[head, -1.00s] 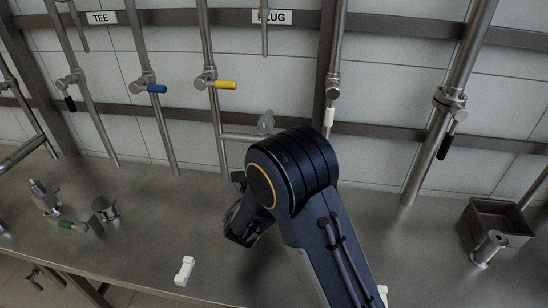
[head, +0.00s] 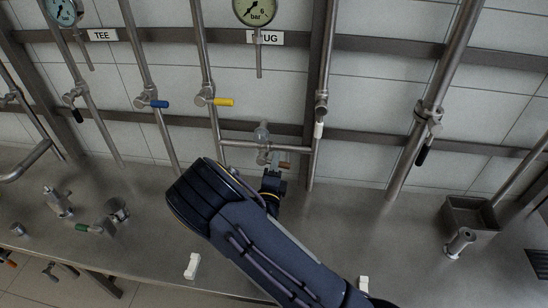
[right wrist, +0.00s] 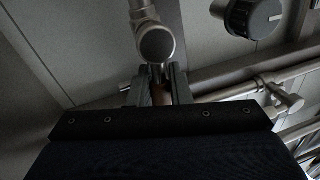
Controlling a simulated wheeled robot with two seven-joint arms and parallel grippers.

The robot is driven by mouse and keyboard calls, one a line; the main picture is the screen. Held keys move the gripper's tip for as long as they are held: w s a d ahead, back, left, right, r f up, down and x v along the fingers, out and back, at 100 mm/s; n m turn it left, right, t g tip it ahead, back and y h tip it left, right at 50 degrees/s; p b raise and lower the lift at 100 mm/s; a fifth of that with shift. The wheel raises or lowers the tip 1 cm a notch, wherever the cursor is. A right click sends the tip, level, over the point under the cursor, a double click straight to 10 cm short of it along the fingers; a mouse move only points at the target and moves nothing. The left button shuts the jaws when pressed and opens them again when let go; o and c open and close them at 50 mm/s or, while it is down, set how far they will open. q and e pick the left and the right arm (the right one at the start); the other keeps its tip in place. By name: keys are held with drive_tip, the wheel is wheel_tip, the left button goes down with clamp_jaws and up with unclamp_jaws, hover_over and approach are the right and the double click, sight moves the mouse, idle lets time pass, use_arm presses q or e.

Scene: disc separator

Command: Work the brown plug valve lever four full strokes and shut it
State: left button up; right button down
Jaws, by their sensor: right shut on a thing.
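The plug valve (head: 264,156) sits on a short cross pipe low on the back wall, below the partly covered PLUG label. Its brown lever (head: 284,166) points to the right in the head view, with only its end showing. My right gripper (head: 273,174) is at the valve from the front. In the right wrist view the brown lever (right wrist: 160,93) lies between the two fingers (right wrist: 160,84), which are shut on it. The round metal valve end (right wrist: 157,43) is just beyond the fingertips. My left gripper is not in view.
Blue (head: 159,104), yellow (head: 223,102) and white (head: 319,130) handles sit on nearby pipes. A black handle (head: 422,156) is farther right. Loose fittings (head: 105,215) lie at the left of the metal bench (head: 150,245). An open metal box (head: 471,213) stands at right.

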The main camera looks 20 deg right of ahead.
drive_tip(key=shift+r+n+y+p, duration=0.3)
drive_tip(key=shift+n+p, duration=0.4)
drive_tip(key=shift+n, duration=0.3)
drive_tip(key=c, duration=1.4)
unclamp_jaws()
drive_tip(key=shift+s+f, duration=0.1)
drive_tip(key=b+v, duration=0.2)
drive_tip(key=v, duration=0.5)
drive_tip(key=shift+s+a+f, duration=0.1)
drive_tip(key=shift+s+a, duration=0.1)
drive_tip(key=shift+s, duration=0.1)
drive_tip(key=shift+o, duration=0.4)
drive_tip(key=shift+d, duration=0.1)
